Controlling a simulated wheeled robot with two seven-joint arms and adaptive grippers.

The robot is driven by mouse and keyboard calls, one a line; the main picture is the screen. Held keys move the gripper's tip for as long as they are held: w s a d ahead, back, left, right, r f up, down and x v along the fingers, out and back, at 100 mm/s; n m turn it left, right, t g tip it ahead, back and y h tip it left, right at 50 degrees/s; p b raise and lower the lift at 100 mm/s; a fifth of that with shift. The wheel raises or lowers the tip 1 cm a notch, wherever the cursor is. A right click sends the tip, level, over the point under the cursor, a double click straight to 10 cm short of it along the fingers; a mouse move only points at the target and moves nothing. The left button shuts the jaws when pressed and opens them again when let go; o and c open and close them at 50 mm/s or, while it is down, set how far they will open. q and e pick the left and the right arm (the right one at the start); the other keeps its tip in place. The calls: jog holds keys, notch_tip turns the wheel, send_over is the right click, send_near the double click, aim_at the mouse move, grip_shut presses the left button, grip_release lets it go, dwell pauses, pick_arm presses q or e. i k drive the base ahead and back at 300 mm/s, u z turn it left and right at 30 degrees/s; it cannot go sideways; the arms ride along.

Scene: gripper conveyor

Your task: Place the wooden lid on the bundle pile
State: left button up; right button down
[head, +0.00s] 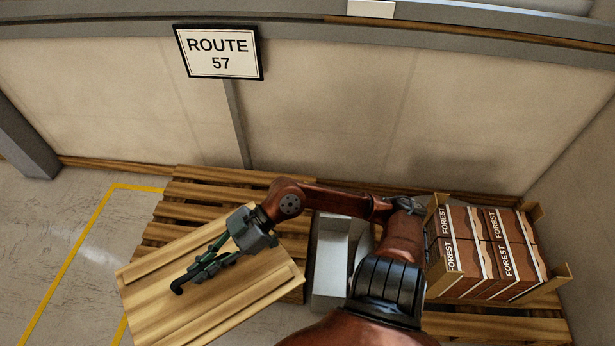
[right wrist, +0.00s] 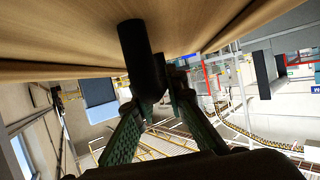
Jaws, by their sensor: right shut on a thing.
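The wooden lid (head: 225,303) is a pale flat board with raised strips, tilted in the head view at the lower left. It also fills the top of the right wrist view (right wrist: 225,18). My right gripper (head: 190,277) is shut on the lid's dark handle, a black bar (right wrist: 140,50) seen between the fingers (right wrist: 150,105) in the right wrist view. The bundle pile (head: 480,250) stands at the right, brown blocks labelled FOREST with white straps, between wooden corner posts. The lid is well left of the pile. My left gripper is not in view.
A slatted wooden pallet (head: 190,192) lies behind and partly under the lid in the picture. Another pallet (head: 500,327) is under the pile. A pale grey box-like thing (head: 330,260) stands between them. A wall with a ROUTE 57 sign (head: 220,53) closes the back. Bare floor with yellow lines (head: 65,257) is at left.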

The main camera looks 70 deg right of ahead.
aim_at(490, 243)
jog(key=i, duration=0.9)
jog(key=z, duration=3.55)
